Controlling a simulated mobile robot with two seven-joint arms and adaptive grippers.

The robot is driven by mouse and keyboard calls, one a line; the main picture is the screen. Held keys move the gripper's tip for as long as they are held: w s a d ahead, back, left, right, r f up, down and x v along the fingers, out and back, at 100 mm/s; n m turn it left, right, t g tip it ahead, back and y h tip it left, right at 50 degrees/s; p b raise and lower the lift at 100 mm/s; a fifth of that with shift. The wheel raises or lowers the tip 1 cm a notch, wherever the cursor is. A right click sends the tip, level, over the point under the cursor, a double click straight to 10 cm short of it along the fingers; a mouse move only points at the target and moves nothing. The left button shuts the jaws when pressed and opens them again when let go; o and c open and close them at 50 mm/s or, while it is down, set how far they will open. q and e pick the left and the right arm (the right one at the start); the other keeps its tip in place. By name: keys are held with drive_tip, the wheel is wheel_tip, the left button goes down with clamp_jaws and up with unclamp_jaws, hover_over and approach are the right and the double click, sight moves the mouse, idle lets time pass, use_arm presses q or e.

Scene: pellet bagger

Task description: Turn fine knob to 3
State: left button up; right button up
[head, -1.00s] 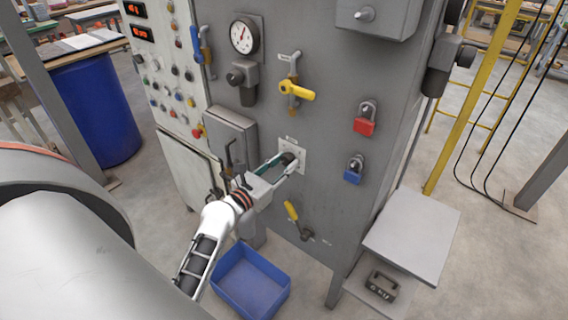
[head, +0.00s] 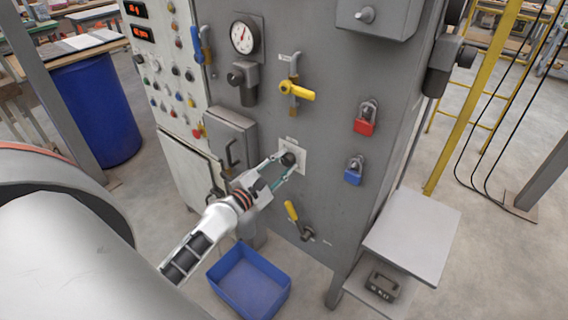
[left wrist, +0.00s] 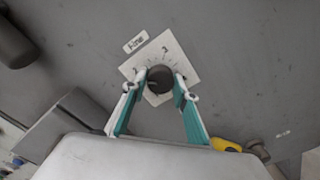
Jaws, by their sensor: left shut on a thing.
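The fine knob (head: 288,159) is a dark round knob on a pale square dial plate (head: 298,151) on the grey machine front. In the left wrist view the knob (left wrist: 160,79) sits in the middle of the tilted plate (left wrist: 184,62), under a label (left wrist: 135,43) that appears to read "fine". My left gripper (head: 281,164) is shut on the knob; its green-padded fingers (left wrist: 163,88) lie on both sides of it. The dial's numbers are too small to read surely. My right gripper is not in view.
A yellow-handled valve (head: 296,89) is above the knob and another yellow lever (head: 291,211) below. Red (head: 364,126) and blue (head: 353,172) padlocks hang to the right. A blue bin (head: 249,281) stands on the floor below.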

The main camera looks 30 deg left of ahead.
use_arm(q)
drive_tip(key=m, duration=0.4)
drive_tip(key=shift+m, duration=0.3)
drive_tip(key=m, duration=0.4)
drive_tip(key=shift+r+m, duration=0.1)
drive_tip(key=shift+m, duration=0.2)
drive_tip(key=m, duration=0.4)
drive_tip(key=shift+m, duration=0.3)
drive_tip(key=m, duration=0.4)
drive_tip(key=shift+m, duration=0.4)
drive_tip(key=o, duration=1.1)
drive_tip(key=s, duration=1.2)
drive_tip(key=shift+a, duration=0.45)
